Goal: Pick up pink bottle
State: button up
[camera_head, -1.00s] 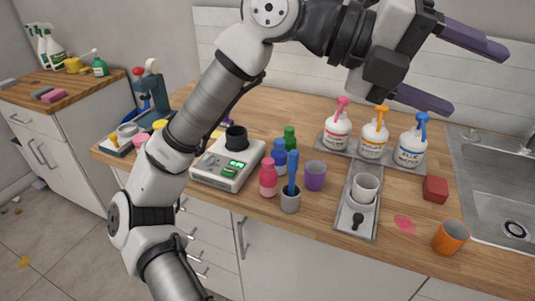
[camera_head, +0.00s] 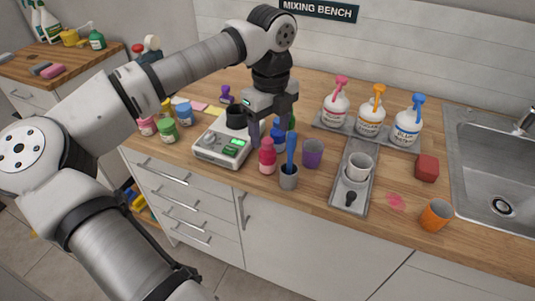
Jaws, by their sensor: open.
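The pink bottle (camera_head: 267,158) stands upright on the wooden counter, between the white scale and the grey cup with a blue-handled tool. My gripper (camera_head: 269,133) points down with its fingers spread, just above or behind the pink bottle in the picture. Its left finger hangs by the scale's right edge and its other finger is near the blue and green bottles. The fingers do not appear to be closed on anything. I cannot tell the exact depth between fingers and bottle. The blue bottle is partly hidden behind the gripper.
The scale (camera_head: 219,150) is close on the left. The grey cup (camera_head: 289,182) and purple cup (camera_head: 312,153) are close on the right. Farther right are a grey tray (camera_head: 345,202), pump bottles (camera_head: 371,119), an orange cup (camera_head: 435,215) and a sink (camera_head: 500,170).

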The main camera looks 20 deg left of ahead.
aim_at(268, 141)
jog(key=shift+a+f+p, duration=0.15)
jog(key=shift+f+p, duration=0.5)
jog(key=shift+f, duration=1)
jog(key=shift+a+f+p, duration=0.1)
jog(key=shift+f+p, duration=0.5)
jog(key=shift+f, duration=1.05)
jog(key=c, duration=1.1)
